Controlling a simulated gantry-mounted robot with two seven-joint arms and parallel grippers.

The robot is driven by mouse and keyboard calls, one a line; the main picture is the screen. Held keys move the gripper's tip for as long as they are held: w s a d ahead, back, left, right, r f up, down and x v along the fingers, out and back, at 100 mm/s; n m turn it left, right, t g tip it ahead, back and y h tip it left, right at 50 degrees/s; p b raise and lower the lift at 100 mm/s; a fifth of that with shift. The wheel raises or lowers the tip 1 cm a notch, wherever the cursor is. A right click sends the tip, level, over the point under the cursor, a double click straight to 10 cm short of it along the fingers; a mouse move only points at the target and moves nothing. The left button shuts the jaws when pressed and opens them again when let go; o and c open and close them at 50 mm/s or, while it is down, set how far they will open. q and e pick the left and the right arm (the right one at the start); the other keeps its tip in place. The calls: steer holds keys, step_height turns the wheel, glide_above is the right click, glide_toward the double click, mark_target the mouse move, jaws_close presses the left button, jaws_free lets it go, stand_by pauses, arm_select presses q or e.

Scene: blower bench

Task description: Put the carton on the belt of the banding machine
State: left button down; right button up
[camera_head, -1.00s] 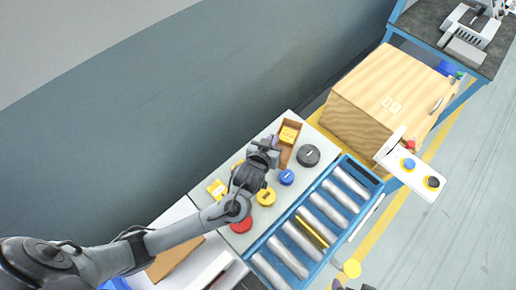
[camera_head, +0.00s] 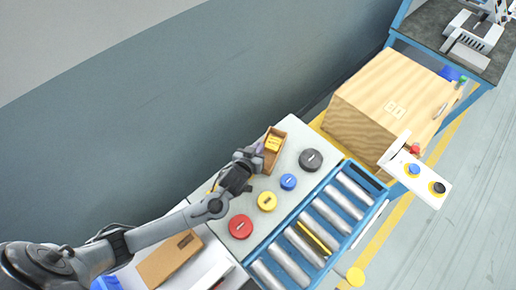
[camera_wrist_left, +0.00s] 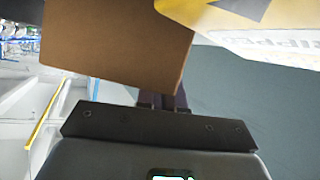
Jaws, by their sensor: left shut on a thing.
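The small brown carton (camera_head: 268,165) is at the far edge of the grey tabletop in the head view, with a yellow piece (camera_head: 273,144) in or on it. My left gripper (camera_head: 256,153) is shut on the carton's left side. In the left wrist view the carton's brown face (camera_wrist_left: 110,40) fills the upper middle, just beyond the fingers (camera_wrist_left: 163,100). A yellow and white printed surface (camera_wrist_left: 260,30) shows at its upper right. A blue-framed roller bed (camera_head: 327,213) with one yellow strip lies to the right. I cannot tell whether the carton touches the tabletop. My right gripper is not seen.
Red (camera_head: 240,226), yellow (camera_head: 267,201), blue (camera_head: 288,182) and black (camera_head: 311,160) discs lie on the grey top (camera_head: 262,240) between carton and rollers. A large wooden box (camera_head: 385,100) and a white button panel (camera_head: 424,181) stand right. Flat brown cardboard (camera_head: 170,259) lies lower left.

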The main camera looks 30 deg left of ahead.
arm_select(q)
steer(key=c, duration=1.6)
jaws_free()
steer(key=shift+f, duration=0.1)
steer(key=shift+c, duration=0.2)
steer(key=o, duration=0.4)
steer(key=shift+c, duration=0.2)
